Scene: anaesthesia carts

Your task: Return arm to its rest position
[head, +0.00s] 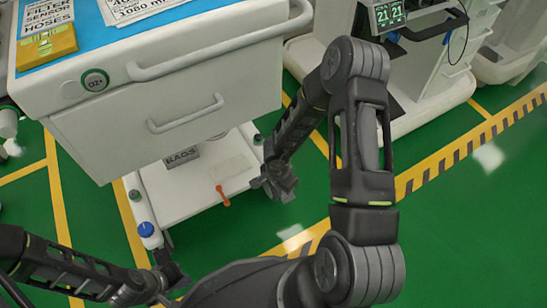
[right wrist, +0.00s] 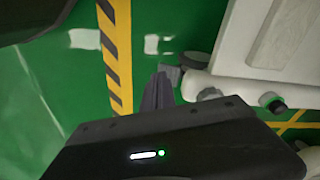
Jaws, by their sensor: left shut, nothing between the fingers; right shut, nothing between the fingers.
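My right arm (head: 362,150) bends from the bottom middle up to a raised elbow and then down to the left. Its gripper (head: 277,188) is shut and empty, beside the right edge of the white cart's lower shelf; I cannot tell whether they touch. The shut dark fingers also show in the right wrist view (right wrist: 157,92), over green floor beside white cart parts. My left arm (head: 60,262) comes in low from the left. Its gripper (head: 172,284) is shut and empty, near the lower shelf's front corner.
The white cart (head: 215,65) with a drawer fills the upper left. Its lower shelf (head: 190,190) has a blue knob (head: 146,229) and an orange lever (head: 223,196). A second cart with a monitor (head: 387,15) stands upper right. Green floor (head: 470,230) at right is clear.

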